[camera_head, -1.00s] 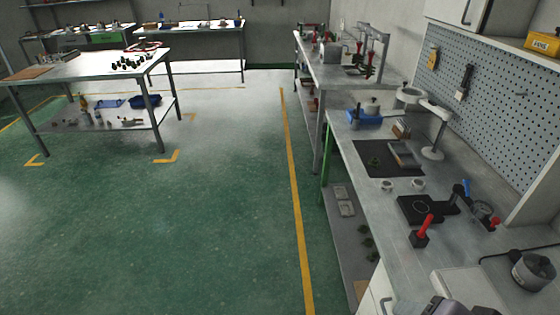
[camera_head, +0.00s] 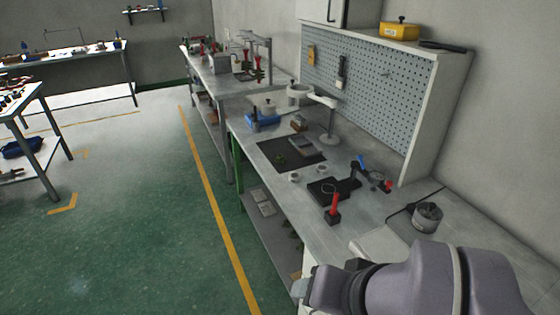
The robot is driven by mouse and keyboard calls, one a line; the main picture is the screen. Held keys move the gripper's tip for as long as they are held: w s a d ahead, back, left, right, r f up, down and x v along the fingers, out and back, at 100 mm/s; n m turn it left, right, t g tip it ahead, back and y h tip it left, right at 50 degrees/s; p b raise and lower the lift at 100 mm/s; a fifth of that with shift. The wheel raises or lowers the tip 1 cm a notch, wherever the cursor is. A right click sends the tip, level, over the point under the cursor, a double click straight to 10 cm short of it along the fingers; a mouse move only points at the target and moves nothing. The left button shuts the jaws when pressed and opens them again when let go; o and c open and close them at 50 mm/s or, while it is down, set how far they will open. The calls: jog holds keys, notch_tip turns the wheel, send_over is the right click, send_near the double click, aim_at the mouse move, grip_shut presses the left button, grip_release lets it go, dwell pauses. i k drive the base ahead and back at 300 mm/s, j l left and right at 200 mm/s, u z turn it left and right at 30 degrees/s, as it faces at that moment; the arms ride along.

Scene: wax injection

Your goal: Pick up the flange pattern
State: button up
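A small green piece (camera_head: 280,159) lies on the dark mat (camera_head: 265,148) on the right-hand workbench. It may be the flange pattern, but it is too small to tell its shape. Two small white ring-like or cup-like pieces stand just in front of the mat, the nearer one (camera_head: 294,177) to the left. My arm reaches in from the lower right, over the near end of the bench and well short of the mat. No gripper fingers can be made out.
A black plate device (camera_head: 334,190) and a red-handled tool (camera_head: 334,208) stand nearer on the bench. A blue bin (camera_head: 262,122), a white stand (camera_head: 329,138) and a metal pot (camera_head: 427,217) are also there. A pegboard (camera_head: 360,88) rises behind. The green floor (camera_head: 130,240) is open at left.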

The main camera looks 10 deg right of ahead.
aim_at(280, 159)
jog(key=i+j+z, duration=0.1)
jog(key=j, duration=0.2)
jog(key=j+z, duration=0.15)
jog(key=j, duration=0.15)
jog(key=i+j+z, duration=0.35)
jog(key=i+j, duration=0.15)
jog(key=j, duration=0.15)
jog(key=i+j+z, duration=0.2)
jog(key=j, duration=0.15)
jog(key=i+j+z, duration=0.2)
jog(key=j, duration=0.2)
jog(key=i+j+z, duration=0.2)
jog(key=j, duration=0.25)
jog(key=i+j+z, duration=0.15)
jog(key=j, duration=0.3)
jog(key=j+z, duration=0.2)
jog(key=j, duration=0.25)
jog(key=i+j+z, duration=0.2)
jog(key=j, duration=0.25)
jog(key=i+j+z, duration=0.65)
jog(key=j, duration=0.2)
jog(key=k+l, duration=0.05)
